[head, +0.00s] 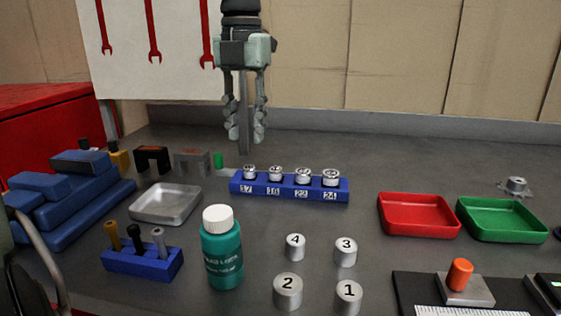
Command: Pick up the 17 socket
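The blue socket rack (290,193) stands mid-counter, with several round metal sockets in a row over white number labels. The 17 socket (249,171) is upright at the left end, above the label 17. My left gripper (246,132) points straight down above and behind the rack's left end, clear of the 17 socket. Its two fingers are apart. A narrow grey bar shows between them and reaches below the fingertips; what it is cannot be told. My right gripper is not in view.
A green bottle (222,248) stands in front of the rack, near several numbered metal cylinders (288,292). A metal tray (166,204) and blue tool holder (143,261) are left. Red (419,216) and green (501,220) trays are right. Some bare counter lies between rack and red tray.

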